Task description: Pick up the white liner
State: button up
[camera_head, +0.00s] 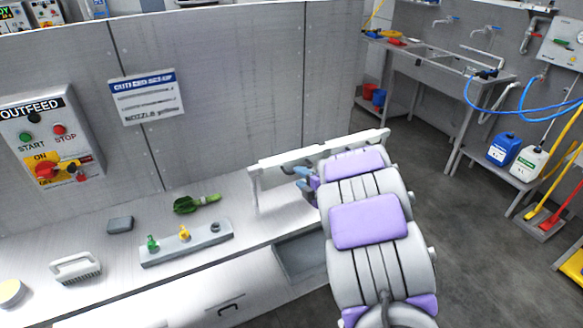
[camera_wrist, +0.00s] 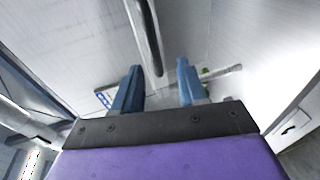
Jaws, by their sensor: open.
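I cannot make out a white liner for certain in either view. My gripper (camera_head: 301,176) is partly hidden behind my arm in the head view, by the white rail (camera_head: 275,160) at the right end of the counter. In the wrist view my gripper (camera_wrist: 160,84) has its two blue fingers apart, with nothing seen held between them. A grey bar (camera_wrist: 146,38) shows beyond the gap between the fingers. I cannot tell whether it touches them.
A panelled wall (camera_head: 230,90) stands behind.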

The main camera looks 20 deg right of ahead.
jog(key=b+x, duration=0.1)
jog(key=x, duration=0.4)
jog(key=shift+d, duration=0.15)
jog(key=shift+r, duration=0.1)
jog(key=shift+c, duration=0.4)
grip_shut()
